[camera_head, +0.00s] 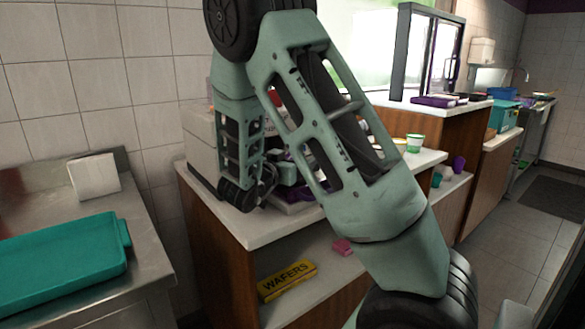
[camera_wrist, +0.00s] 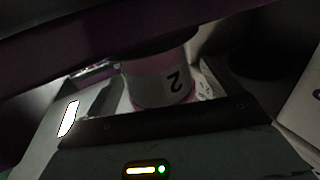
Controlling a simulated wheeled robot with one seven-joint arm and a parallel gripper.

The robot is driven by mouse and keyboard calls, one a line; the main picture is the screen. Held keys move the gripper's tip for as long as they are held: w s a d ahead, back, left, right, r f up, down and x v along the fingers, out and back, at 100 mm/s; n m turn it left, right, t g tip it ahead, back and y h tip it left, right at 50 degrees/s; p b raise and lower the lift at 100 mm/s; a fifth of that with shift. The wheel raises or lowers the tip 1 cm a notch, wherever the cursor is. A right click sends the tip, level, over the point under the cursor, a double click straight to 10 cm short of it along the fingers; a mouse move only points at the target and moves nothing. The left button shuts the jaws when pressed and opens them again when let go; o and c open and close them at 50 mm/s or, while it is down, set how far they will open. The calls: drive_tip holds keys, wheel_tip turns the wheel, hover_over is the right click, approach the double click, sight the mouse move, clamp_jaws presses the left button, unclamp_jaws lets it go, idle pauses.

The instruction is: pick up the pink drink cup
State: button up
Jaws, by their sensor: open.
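A pink cup-like container with a pale label and a dark "2" (camera_wrist: 165,85) is in the middle of the dim wrist view. It looks like the pink drink cup. Its top is cut off by a dark shape above it, and its lower edge meets a dark bar. My gripper (camera_head: 266,184) is open, low over the white counter in the head view, and partly hidden by my own arm. The fingers do not show clearly in the wrist view, and I see no clear contact with the cup. I cannot pick out the cup in the head view.
The white counter (camera_head: 255,232) holds a pale machine (camera_head: 201,150) beside my arm. A yellow wafers box (camera_head: 287,280) and a small pink item (camera_head: 342,247) lie on the shelf below. A green-banded cup (camera_head: 414,143) stands farther right. A teal tray (camera_head: 65,260) lies at left.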

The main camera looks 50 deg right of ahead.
drive_tip(key=c, duration=1.2)
drive_tip(key=shift+c, duration=0.2)
